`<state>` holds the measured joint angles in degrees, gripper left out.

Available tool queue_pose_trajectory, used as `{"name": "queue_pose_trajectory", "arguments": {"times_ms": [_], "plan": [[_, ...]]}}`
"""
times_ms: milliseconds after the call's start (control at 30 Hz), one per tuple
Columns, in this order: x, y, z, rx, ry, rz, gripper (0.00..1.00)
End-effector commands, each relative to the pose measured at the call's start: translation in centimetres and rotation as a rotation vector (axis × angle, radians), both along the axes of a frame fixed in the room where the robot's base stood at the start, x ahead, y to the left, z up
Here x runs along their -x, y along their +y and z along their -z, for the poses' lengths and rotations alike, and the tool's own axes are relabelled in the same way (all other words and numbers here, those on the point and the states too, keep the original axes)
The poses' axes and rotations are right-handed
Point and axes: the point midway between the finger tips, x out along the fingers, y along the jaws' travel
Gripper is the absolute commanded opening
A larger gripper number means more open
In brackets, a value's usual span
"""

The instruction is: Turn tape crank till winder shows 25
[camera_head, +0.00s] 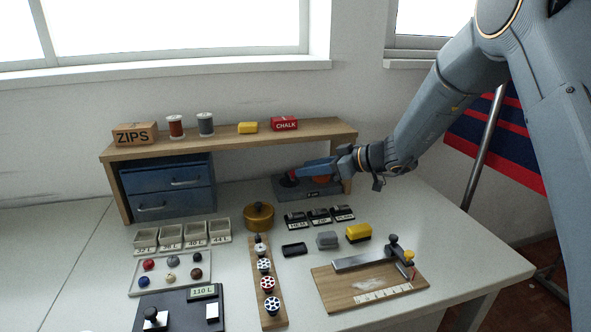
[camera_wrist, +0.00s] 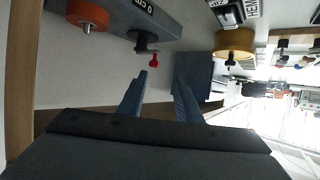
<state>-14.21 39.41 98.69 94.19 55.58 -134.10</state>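The tape winder (camera_head: 293,190) is a dark grey box at the back of the table, under the right end of the wooden shelf. It carries an orange roll (camera_wrist: 88,16) and a black crank (camera_wrist: 142,40) with a small red knob (camera_wrist: 154,60). Its small display (camera_wrist: 143,6) appears to read 0, turned in the wrist view. My gripper (camera_head: 306,170) reaches in from the right, above the winder. In the wrist view its two blue fingers (camera_wrist: 160,76) are apart and empty. The red knob shows just beyond the fingertips, with no clear contact.
The shelf (camera_head: 240,137) stands behind and above, with a blue drawer unit (camera_head: 168,188) under its left end. A brass pot (camera_head: 259,216) and black labelled blocks (camera_head: 320,216) are close in front of the winder. A wooden board with a clamp (camera_head: 340,292) lies front right.

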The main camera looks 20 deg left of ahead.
Motion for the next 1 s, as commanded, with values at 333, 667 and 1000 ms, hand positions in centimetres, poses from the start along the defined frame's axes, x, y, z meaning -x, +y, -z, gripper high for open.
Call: {"name": "queue_pose_trajectory", "arguments": {"times_ms": [333,667,1000], "plan": [[-1.4,3.4,1.9,0.001,0.003,0.012,0.31],[-1.6,4.3,2.3,0.001,0.003,0.011,0.31],[-1.4,5.7,2.3,0.002,0.002,0.006,0.00]]}}
